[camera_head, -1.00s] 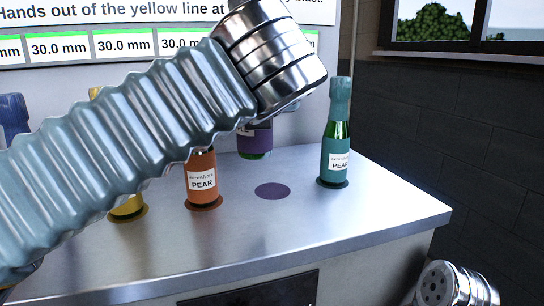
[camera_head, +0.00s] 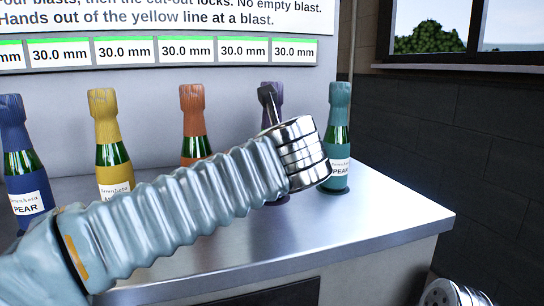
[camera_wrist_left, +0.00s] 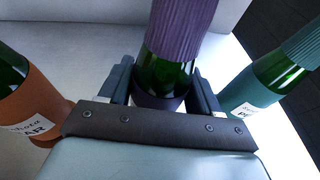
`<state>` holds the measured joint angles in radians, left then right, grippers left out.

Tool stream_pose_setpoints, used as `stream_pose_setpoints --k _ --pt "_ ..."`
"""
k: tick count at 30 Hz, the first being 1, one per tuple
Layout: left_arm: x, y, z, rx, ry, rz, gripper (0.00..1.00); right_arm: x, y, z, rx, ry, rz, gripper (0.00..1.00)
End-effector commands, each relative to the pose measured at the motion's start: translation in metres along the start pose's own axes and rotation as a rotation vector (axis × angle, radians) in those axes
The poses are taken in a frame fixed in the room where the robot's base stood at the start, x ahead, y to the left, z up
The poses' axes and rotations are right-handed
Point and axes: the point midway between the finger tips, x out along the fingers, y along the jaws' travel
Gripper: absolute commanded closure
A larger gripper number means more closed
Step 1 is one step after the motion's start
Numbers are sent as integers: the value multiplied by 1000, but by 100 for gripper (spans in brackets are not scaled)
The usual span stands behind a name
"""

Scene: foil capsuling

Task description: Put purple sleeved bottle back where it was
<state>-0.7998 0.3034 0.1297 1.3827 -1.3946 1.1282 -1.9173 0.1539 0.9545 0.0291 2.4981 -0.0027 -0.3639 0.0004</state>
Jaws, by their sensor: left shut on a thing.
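The purple sleeved bottle (camera_head: 271,88) shows only its top in the head view, between the orange and teal bottles. My left wrist covers the rest. In the left wrist view the bottle (camera_wrist_left: 178,38) stands between the two dark fingers of my left gripper (camera_wrist_left: 163,84), which is shut on its body. One finger of this gripper (camera_head: 267,101) shows in the head view.
The orange bottle (camera_head: 192,115) stands left of the purple one, and it shows in the wrist view (camera_wrist_left: 38,98). The teal bottle (camera_head: 339,140) stands close on the right. Yellow (camera_head: 108,140) and blue (camera_head: 18,150) bottles stand farther left. The bench (camera_head: 385,212) is clear in front.

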Motion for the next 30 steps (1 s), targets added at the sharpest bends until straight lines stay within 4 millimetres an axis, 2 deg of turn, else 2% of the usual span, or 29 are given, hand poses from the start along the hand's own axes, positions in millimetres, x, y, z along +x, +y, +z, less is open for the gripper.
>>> stream_pose_setpoints --k 5,6,11,22,26,30 --pt "0 0 -1 -1 -2 0 94 1 0 0 0 0 0 100" --pt "1 0 -3 0 0 0 36 1 0 0 0 0 0 100" --pt "1 0 -2 0 0 1 12 1 0 0 0 0 0 100" --pt "-5 0 1 1 0 -1 12 0 0 0 0 0 0 100" --pt "-27 -1 1 1 -1 -3 12 1 0 0 0 0 0 100" --pt "-61 0 1 0 -2 -2 12 1 0 0 0 0 0 100"
